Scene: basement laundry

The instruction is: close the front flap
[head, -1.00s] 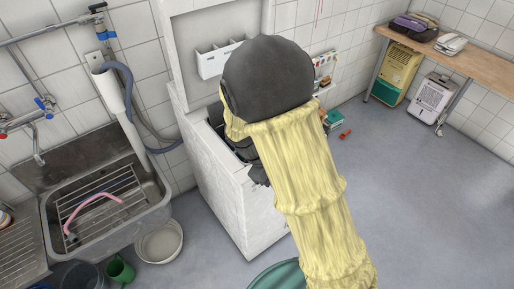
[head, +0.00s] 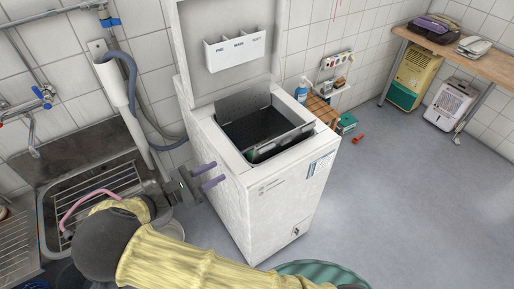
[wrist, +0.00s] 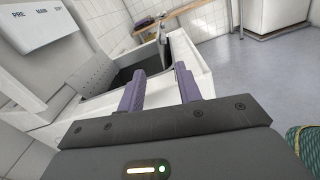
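The white top-loading washer (head: 265,205) stands with its lid (head: 222,75) raised. In its top opening is a dark drum mouth (head: 258,128). A grey back flap (head: 243,102) stands up at the rear of the mouth; it also shows in the wrist view (wrist: 97,72). The front flap (head: 283,143) stands raised along the front side of the mouth, partly hidden by the washer's rim. My gripper (head: 209,174) is left of the washer, at about its upper side, apart from both flaps. Its two purple fingers are spread with nothing between them; they also show in the wrist view (wrist: 160,88).
A steel sink (head: 80,190) with a pipe and hose is at left, close to my arm. A green basket (head: 310,272) sits on the floor in front of the washer. A blue bottle (head: 301,92) stands behind the washer. The floor at right is mostly clear.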

